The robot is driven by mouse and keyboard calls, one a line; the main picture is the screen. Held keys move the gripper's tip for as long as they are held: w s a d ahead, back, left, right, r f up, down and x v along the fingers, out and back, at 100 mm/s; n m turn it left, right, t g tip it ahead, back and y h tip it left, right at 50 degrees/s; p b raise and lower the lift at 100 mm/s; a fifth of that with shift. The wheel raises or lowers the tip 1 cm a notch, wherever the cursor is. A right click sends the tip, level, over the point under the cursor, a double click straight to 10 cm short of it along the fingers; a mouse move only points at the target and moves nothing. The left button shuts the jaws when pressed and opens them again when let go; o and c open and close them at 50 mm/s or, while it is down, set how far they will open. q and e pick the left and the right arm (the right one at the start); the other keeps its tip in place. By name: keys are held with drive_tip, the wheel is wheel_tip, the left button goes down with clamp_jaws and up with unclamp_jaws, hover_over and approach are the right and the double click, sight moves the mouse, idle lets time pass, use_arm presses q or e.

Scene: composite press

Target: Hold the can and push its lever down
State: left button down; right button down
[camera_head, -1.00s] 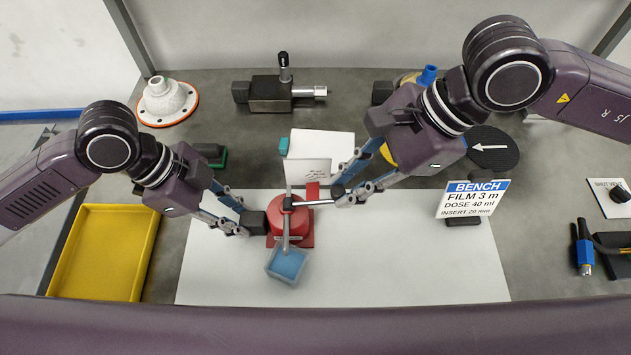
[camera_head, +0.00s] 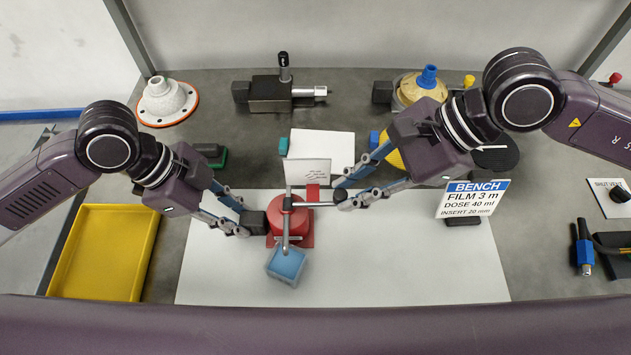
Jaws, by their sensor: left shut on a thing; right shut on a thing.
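The red can (camera_head: 290,219) stands on a red base on the white sheet. A black block on its left side lies between the fingertips of my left gripper (camera_head: 243,225), which is shut on it. A metal lever (camera_head: 318,204) runs right from the can's top to a dark knob (camera_head: 340,193). My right gripper (camera_head: 350,200) is shut at the lever's knob end; its fingertips partly hide the contact. A thin spout comes forward from the can over a clear cup with blue inside (camera_head: 287,265).
A bench sign (camera_head: 472,200) stands to the right. A yellow tray (camera_head: 105,252) lies at the left. A white card (camera_head: 307,171) stands just behind the can. The white sheet (camera_head: 400,265) is clear at front right.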

drive_tip(key=c, duration=1.1)
unclamp_jaws()
drive_tip(key=shift+r, duration=0.1)
drive_tip(key=shift+v, duration=2.4)
